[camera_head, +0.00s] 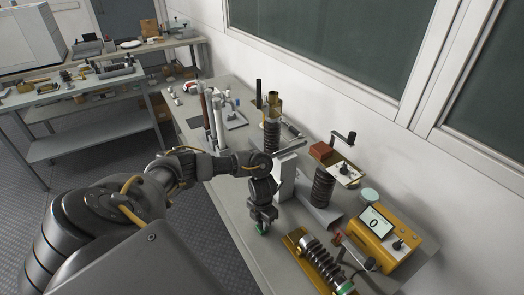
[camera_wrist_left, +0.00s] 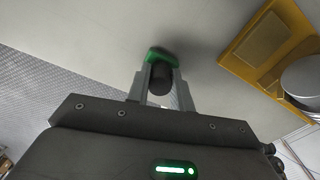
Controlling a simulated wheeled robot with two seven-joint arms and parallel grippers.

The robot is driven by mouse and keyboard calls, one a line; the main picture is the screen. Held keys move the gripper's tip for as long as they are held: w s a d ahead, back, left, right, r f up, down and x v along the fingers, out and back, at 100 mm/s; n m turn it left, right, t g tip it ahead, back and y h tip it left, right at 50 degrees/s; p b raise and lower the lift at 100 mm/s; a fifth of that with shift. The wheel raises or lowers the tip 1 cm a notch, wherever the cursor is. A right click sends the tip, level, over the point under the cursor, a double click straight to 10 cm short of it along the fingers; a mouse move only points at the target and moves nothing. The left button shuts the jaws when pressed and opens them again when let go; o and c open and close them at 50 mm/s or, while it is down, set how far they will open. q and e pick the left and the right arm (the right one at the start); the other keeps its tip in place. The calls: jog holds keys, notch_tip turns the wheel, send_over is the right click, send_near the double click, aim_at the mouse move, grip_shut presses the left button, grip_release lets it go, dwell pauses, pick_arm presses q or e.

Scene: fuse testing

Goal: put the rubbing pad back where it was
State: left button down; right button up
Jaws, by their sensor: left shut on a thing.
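The rubbing pad, green with a short dark round handle, shows in the left wrist view (camera_wrist_left: 163,56) between my fingers. In the head view its green part (camera_head: 263,228) peeks out below my left gripper (camera_head: 263,214). My left gripper is shut on the dark handle and points down over the front part of the table. The gripper hides much of the pad. I cannot tell whether the pad touches the table top or hangs just above it. My right gripper is in neither view.
A yellow tray (camera_wrist_left: 250,45) with a dark coil device (camera_head: 322,264) lies close to the right. A yellow meter (camera_head: 382,237) showing 0 stands further right. Another coil stack (camera_head: 322,187) and a reddish-brown block (camera_head: 320,151) stand behind. The grey table (camera_head: 228,188) is bare left of the gripper.

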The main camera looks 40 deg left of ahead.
pick_arm(q)
jog(key=shift+f, duration=0.2)
jog(key=c, duration=1.2)
grip_release()
jog(key=shift+c, duration=0.2)
jog(key=shift+r, duration=0.1)
jog(key=shift+r, duration=0.25)
notch_tip(320, 180, up, 12)
jog(key=p, duration=0.3)
jog(key=shift+f, duration=0.15)
